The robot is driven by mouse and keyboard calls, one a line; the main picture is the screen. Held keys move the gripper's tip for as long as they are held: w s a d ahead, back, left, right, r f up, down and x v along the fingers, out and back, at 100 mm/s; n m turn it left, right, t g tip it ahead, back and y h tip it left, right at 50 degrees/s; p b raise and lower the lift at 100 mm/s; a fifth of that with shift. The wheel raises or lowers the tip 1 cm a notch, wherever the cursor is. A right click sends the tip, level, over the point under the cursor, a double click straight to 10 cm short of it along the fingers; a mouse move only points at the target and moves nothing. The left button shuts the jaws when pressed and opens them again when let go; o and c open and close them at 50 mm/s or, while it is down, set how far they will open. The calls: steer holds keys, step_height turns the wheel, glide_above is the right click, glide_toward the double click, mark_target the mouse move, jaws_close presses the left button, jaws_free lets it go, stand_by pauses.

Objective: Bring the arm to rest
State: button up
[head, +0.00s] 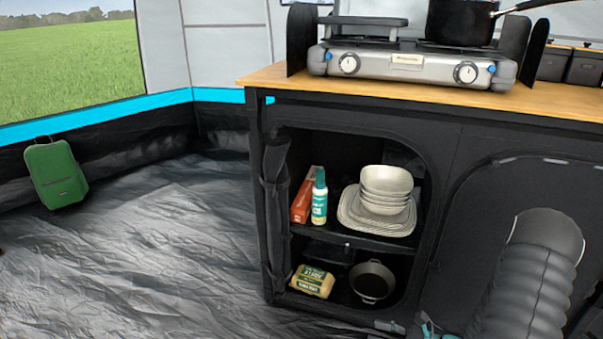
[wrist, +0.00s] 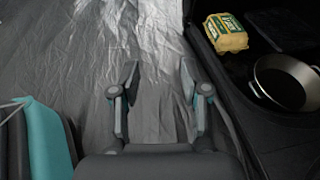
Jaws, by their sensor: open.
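My gripper (wrist: 158,85) shows in the wrist view with its two fingers apart and nothing between them. It hangs over the grey groundsheet (wrist: 100,50), in front of the open cabinet. My fingertips are not clearly visible there; a bit of teal shows at the bottom edge.
The black cabinet (head: 262,215) has an open bay holding stacked bowls (head: 385,185), a bottle (head: 319,198), a yellow package (head: 312,281) and a pan (head: 372,281). A stove (head: 410,66) with a pot (head: 460,22) stands on top.

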steer(key=s+a+r+n+g+h+p, duration=0.1)
steer(key=s+r+n+g+h, duration=0.4)
steer(key=r+n, duration=0.35)
steer(key=s+a+r+n+g+h+p, duration=0.1)
steer(key=s+r+n+g+h+p, duration=0.2)
steer(key=s+r+n, duration=0.6)
steer(key=s+a+r+n+t+h, duration=0.1)
steer(key=r+n+t, duration=0.1)
steer(key=r, duration=0.5)
steer(key=s+a+r+n+t+h+p, duration=0.1)
steer(key=s+r+n+t+h, duration=0.1)
steer(key=r, duration=0.6)
steer(key=s+a+r+n+t+h+p, duration=0.1)
steer(key=r+n+t, duration=0.1)
steer(key=r, duration=0.6)
steer(key=shift+s+a+r+n+h, duration=0.15)
steer(key=shift+a+n+h, duration=0.1)
steer(key=shift+n+h, duration=0.2)
